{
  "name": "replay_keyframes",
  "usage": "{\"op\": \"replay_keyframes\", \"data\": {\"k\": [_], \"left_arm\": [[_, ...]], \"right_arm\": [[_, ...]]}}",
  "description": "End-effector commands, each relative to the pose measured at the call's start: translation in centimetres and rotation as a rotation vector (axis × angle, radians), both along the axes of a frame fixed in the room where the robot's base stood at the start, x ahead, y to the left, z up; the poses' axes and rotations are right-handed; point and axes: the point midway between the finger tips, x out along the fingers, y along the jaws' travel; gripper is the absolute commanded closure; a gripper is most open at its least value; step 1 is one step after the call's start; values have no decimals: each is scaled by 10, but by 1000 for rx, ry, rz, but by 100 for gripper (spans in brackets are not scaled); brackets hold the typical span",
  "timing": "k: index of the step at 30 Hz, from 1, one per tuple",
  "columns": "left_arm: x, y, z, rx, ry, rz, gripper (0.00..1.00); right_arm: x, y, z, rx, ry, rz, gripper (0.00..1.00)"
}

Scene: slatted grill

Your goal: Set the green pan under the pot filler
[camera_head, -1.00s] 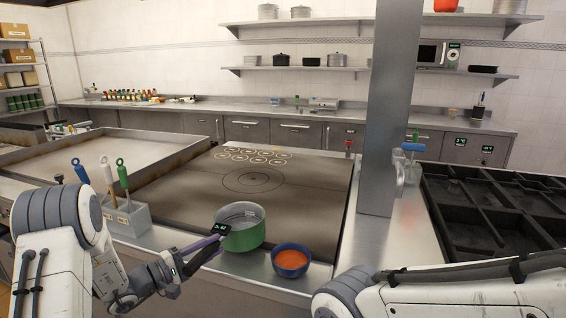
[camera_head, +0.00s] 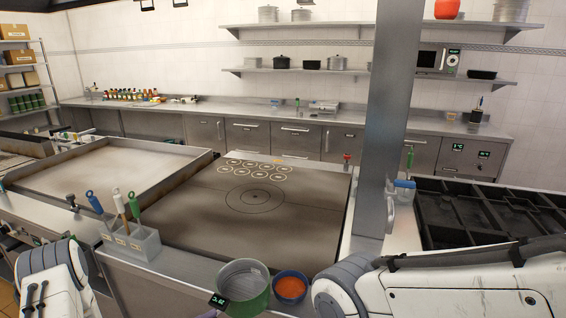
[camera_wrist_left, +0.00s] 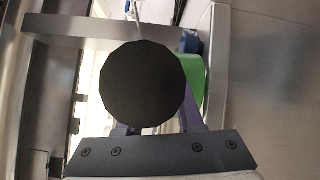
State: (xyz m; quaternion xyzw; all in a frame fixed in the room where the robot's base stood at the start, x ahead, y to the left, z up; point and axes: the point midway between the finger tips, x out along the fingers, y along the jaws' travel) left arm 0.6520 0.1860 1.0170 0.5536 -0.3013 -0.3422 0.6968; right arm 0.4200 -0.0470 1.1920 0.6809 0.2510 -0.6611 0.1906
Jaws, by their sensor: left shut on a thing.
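The green pan (camera_head: 243,286) is at the bottom of the head view, open side up, left of a blue bowl. Some green of the pan (camera_wrist_left: 196,88) shows right of the disc. I cannot tell whether the pan touches the counter. I cannot make out the pot filler. My right arm crosses the lower right; its gripper is outside the view.
The blue bowl (camera_head: 290,287) with orange contents stands close right of the pan. A utensil caddy (camera_head: 130,242) stands left on the front ledge. The flat cooktop (camera_head: 250,205) behind is clear. A steel post (camera_head: 392,120) rises beside it, with a black grate (camera_head: 480,215) further right.

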Motion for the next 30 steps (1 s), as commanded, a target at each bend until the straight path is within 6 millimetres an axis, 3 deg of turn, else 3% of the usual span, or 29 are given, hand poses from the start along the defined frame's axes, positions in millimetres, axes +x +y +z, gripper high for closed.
{"op": "replay_keyframes", "data": {"k": [14, 30], "left_arm": [[-3, -1, 3, -1, -7, -4, 100], [-3, -1, 36, -2, -6, -4, 100]], "right_arm": [[0, 0, 4, 0, 0, -1, 23], [0, 0, 26, 0, 0, -1, 23]]}}
